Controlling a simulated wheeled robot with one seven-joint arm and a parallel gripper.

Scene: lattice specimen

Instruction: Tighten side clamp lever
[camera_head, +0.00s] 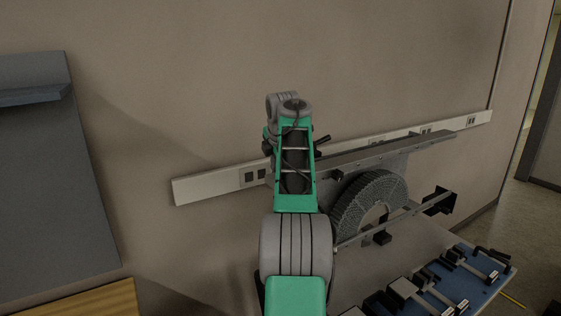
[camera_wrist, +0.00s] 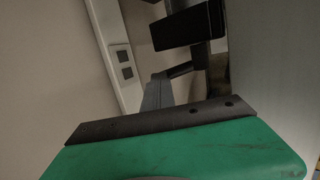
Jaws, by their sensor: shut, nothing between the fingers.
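A small black lever (camera_head: 322,140) sticks out at the left end of the grey fixture, just right of my arm. In the wrist view a black block (camera_wrist: 187,27) on a metal bar is near the top, with a dark bar or lever (camera_wrist: 182,69) below it. My gripper (camera_wrist: 160,78) shows as narrow grey fingers, shut and empty, close to that dark bar; I cannot tell whether they touch. In the head view my arm hides the gripper. A second black clamp part (camera_head: 438,202) is at the fixture's right end.
A grey ribbed lattice arch (camera_head: 368,200) stands in the fixture under a long flat bar (camera_head: 390,147). A white outlet strip (camera_head: 210,186) runs along the wall close behind. A blue tray (camera_head: 478,280) with several clamps is at front right.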

